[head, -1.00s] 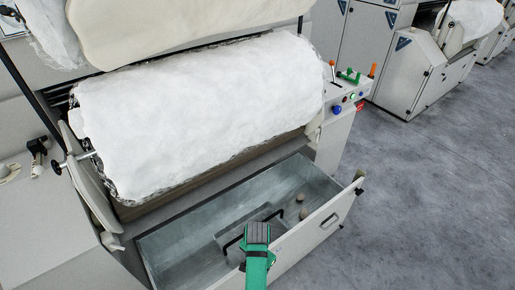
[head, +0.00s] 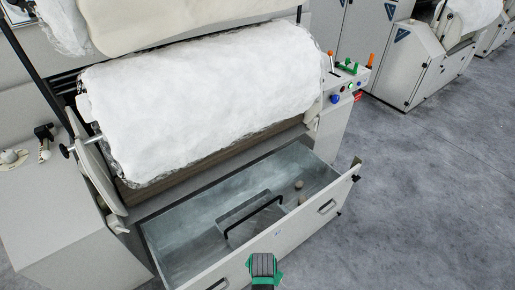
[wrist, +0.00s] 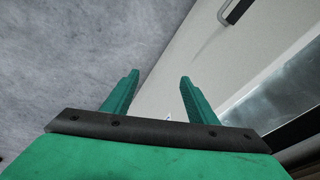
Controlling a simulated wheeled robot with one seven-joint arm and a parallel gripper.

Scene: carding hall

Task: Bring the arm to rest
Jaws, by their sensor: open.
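My gripper (wrist: 158,85) shows in the wrist view with its two green fingers apart and nothing between them. Beyond the fingers are the pale drawer front, one dark handle and the grey floor. In the head view only the green and grey top of my arm's end shows at the bottom edge, in front of the open drawer (head: 340,200); the fingers are hidden there. A grey metal piece with a black bar handle (head: 252,216) lies inside the drawer, apart from my gripper.
The drawer juts from the carding machine below a large white fibre roll (head: 200,105). Two small roundish things lie in the drawer's right part. A control panel (head: 345,85) with coloured buttons and levers is at the right. The grey floor (head: 430,200) on the right is clear.

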